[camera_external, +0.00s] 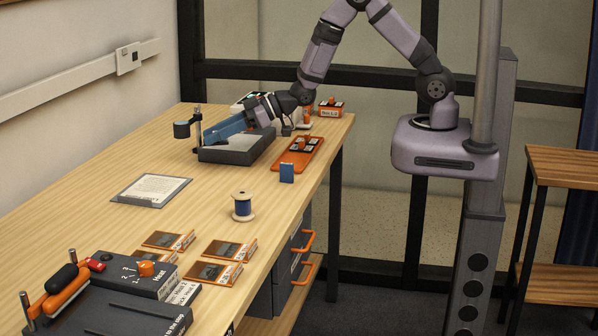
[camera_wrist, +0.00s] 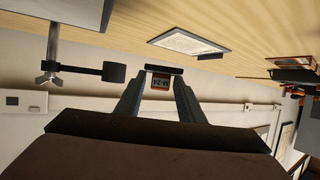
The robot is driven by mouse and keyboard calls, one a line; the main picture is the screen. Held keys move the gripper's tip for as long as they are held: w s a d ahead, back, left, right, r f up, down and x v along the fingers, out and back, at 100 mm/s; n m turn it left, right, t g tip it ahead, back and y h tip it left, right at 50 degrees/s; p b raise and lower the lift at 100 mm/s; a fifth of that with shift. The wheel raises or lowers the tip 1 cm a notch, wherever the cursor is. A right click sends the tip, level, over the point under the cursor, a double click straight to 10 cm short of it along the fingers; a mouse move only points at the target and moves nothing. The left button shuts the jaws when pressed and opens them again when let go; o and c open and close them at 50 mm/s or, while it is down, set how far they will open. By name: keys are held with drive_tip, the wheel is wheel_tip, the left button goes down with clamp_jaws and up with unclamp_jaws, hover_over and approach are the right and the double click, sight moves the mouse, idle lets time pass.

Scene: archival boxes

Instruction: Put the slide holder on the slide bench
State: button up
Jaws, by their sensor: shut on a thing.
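My gripper (camera_wrist: 160,92) is shut on a small orange-brown piece with a label reading like "M-24" (camera_wrist: 160,83), which I take to be the slide holder. A dark bar lies across its edge. In the external view my gripper (camera_external: 207,135) reaches left, low over a dark grey block (camera_external: 240,155); the held piece cannot be made out there. Contact with the bench cannot be told.
An orange tray (camera_external: 290,163) with dark pieces and a blue block (camera_external: 287,173) lie right of the grey block. A framed sheet (camera_external: 150,190), a thread spool (camera_external: 242,208) and several orange-edged slabs (camera_external: 230,250) lie nearer. A dial-fitted machine (camera_external: 125,276) fills the front left.

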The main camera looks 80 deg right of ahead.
drive_tip(key=s+a+f+n+g+y+b, duration=0.1)
drive_tip(key=a+n+g+y+b, duration=0.15)
drive_tip(key=a, duration=0.95)
drive_tip(key=s+a+n+g+y+b, duration=0.1)
drive_tip(key=s+a+n+y+b, duration=0.15)
drive_tip(key=a, duration=1.05)
wheel_tip(320, 180, up, 2)
drive_tip(key=m+h, duration=0.1)
hover_over(169, 216)
drive_tip(key=shift+r+t, duration=0.15)
drive_tip(key=shift+t, duration=0.2)
drive_tip(key=shift+f, duration=5)
drive_tip(key=shift+f, duration=0.2)
drive_tip(key=o, duration=1)
